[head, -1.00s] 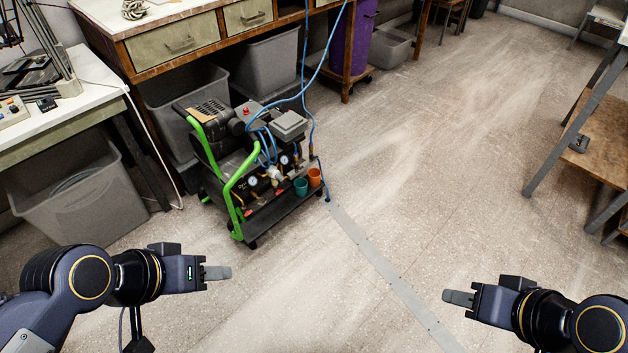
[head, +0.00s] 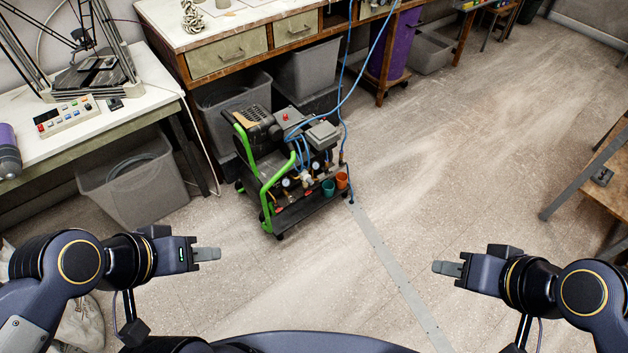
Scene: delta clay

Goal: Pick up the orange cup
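The orange cup (head: 342,180) is small and stands at the front right end of the black shelf of a green-handled air compressor (head: 285,160). A teal cup (head: 328,187) stands just left of it. My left gripper (head: 207,254) is in front and to the left of the compressor in the head view, pointing right, apart from both cups. My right gripper (head: 447,268) is at the right, pointing left, also well apart from them. Each gripper's fingers are seen side-on, so their opening is hidden. Nothing shows held in either.
A wooden bench (head: 215,38) with drawers stands behind the compressor, with grey bins below. A white table (head: 90,130) with a grey bin (head: 140,190) is at the left. Blue hoses rise from the compressor. Floor right of it is open; a metal strip (head: 385,255) crosses it.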

